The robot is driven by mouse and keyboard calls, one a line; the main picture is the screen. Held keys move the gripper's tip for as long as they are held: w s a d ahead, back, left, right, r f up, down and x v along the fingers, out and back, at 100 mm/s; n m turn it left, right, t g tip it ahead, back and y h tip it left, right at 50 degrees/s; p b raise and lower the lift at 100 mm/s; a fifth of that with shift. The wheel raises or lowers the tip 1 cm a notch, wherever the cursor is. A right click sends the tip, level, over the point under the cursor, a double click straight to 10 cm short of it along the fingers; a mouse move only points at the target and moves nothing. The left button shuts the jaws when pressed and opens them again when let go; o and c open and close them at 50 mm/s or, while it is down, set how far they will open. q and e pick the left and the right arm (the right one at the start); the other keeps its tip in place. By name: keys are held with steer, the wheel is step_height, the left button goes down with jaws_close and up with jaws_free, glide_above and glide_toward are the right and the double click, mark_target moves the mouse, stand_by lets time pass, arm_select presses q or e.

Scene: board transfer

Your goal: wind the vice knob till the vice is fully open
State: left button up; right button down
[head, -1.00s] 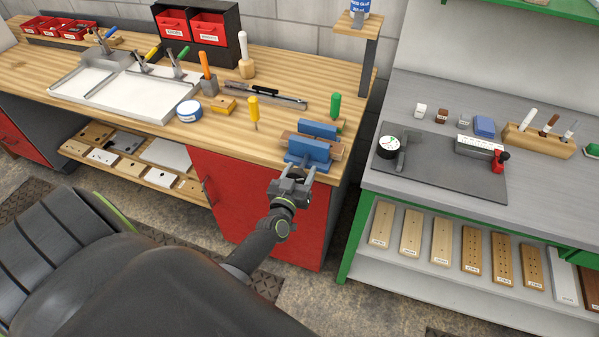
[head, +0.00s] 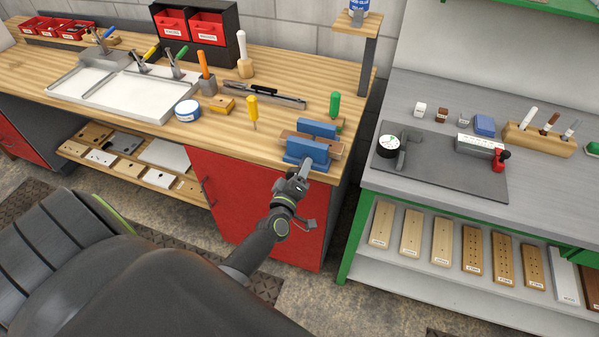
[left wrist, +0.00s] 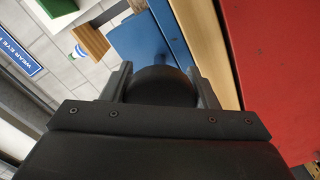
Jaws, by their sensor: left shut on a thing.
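The blue vice (head: 308,150) sits at the front right corner of the wooden workbench, with a strip of wood between its two blue jaws. My left gripper (head: 302,172) is at the vice's front, in front of the bench edge. In the left wrist view the gripper (left wrist: 163,88) is shut on the dark round vice knob (left wrist: 162,85), with a finger on each side of it. The blue front of the vice (left wrist: 150,45) shows behind the knob. In the head view the knob is hidden by the gripper. My right gripper is not in view.
A yellow-handled tool (head: 252,110) and a green-handled tool (head: 334,105) stand on the bench near the vice. The red cabinet door (head: 250,200) is below the bench edge. A grey table (head: 440,190) stands to the right, across a narrow gap.

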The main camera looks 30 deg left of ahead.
arm_select(q)
steer(key=shift+n, duration=0.6)
steer(key=o, duration=1)
steer(key=shift+c, duration=0.2)
steer(key=shift+s, duration=0.1)
steer(key=b+v, duration=0.7)
steer(key=v, duration=1)
steer(key=shift+s, duration=0.15)
steer(key=shift+f, duration=0.15)
